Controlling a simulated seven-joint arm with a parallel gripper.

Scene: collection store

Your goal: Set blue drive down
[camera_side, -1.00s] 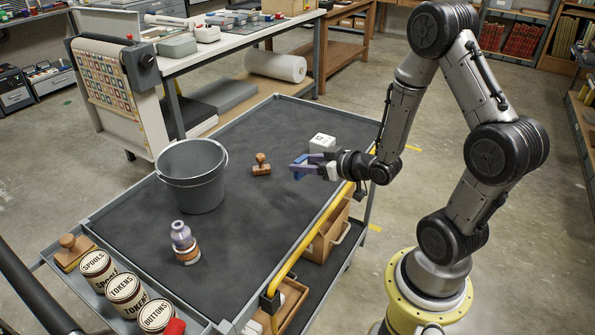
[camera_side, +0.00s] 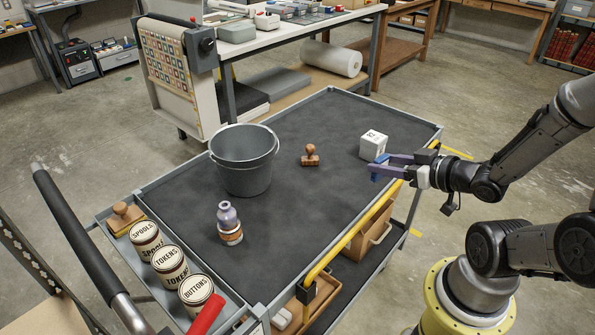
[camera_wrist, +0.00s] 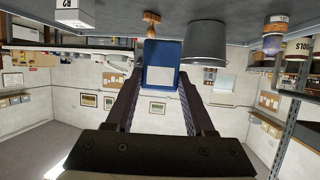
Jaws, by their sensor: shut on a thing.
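The blue drive (camera_wrist: 160,66) is a blue block with a pale label. In the wrist view it sits between the two dark fingers of my gripper (camera_wrist: 158,88). In the side view my gripper (camera_side: 385,168) is shut on the drive, whose blue end (camera_side: 376,177) shows at the fingertips. They are near the yellow-railed edge of the cart, next to a white cube (camera_side: 373,145). The drive appears to be above the dark cart top (camera_side: 290,215); I cannot tell the exact height.
On the cart stand a grey bucket (camera_side: 243,180), a wooden stamp (camera_side: 310,156) and a purple-topped bottle (camera_side: 229,225). Several labelled tins, including one marked TOKENS (camera_side: 170,268), line the side tray. A yellow rail (camera_side: 352,235) runs along the near edge. The middle is clear.

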